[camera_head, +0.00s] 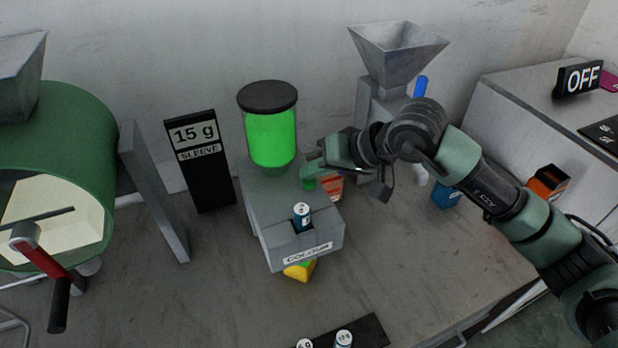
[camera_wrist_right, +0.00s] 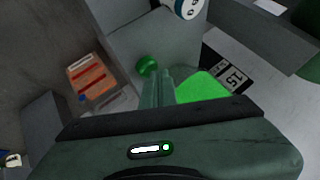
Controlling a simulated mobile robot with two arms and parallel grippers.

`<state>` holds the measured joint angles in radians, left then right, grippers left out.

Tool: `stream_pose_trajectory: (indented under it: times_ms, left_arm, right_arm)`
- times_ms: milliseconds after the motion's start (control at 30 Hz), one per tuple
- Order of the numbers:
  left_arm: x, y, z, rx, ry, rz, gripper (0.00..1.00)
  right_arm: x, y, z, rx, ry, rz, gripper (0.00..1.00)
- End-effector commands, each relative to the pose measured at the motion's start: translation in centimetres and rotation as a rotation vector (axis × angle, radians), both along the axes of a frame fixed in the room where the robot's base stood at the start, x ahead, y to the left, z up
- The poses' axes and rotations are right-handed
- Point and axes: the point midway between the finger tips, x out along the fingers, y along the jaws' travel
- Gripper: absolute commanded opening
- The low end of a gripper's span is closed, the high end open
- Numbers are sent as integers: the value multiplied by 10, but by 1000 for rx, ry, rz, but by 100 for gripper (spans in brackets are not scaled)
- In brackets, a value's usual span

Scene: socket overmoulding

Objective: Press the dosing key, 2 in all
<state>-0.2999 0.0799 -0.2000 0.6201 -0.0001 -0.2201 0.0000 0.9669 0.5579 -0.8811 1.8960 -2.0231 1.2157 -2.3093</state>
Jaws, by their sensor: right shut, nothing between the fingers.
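The dosing key appears to be the green round knob (camera_head: 308,184) on the side of the grey dispenser (camera_head: 262,192); it also shows in the wrist view (camera_wrist_right: 148,65). The dispenser carries a clear cylinder of bright green material (camera_head: 271,137) with a dark lid. A small white and blue can (camera_head: 302,216) sits in the notch at its front. My right gripper (camera_head: 312,170) is shut and empty, with its fingertips (camera_wrist_right: 158,76) close beside the knob. I cannot tell whether they touch it. My left gripper is out of view.
A black "15 g SLEEVE" sign (camera_head: 197,137) stands left of the dispenser. An orange-red box (camera_wrist_right: 92,78) lies near the right gripper. A grey hopper machine (camera_head: 397,50) stands behind, a green drum machine (camera_head: 60,120) at left. Small cans (camera_head: 344,338) stand on a dark mat at the front.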

Motion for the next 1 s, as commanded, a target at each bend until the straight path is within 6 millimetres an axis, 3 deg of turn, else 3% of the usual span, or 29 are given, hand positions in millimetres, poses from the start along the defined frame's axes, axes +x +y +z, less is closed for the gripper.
stream_pose_trajectory:
  times_ms: [533, 1000]
  left_arm:
    - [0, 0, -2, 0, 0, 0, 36]
    - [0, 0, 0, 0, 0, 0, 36]
  right_arm:
    - [-1, 0, -2, -2, 3, 0, 0]
    - [0, 0, 18, -1, 2, 0, 0]
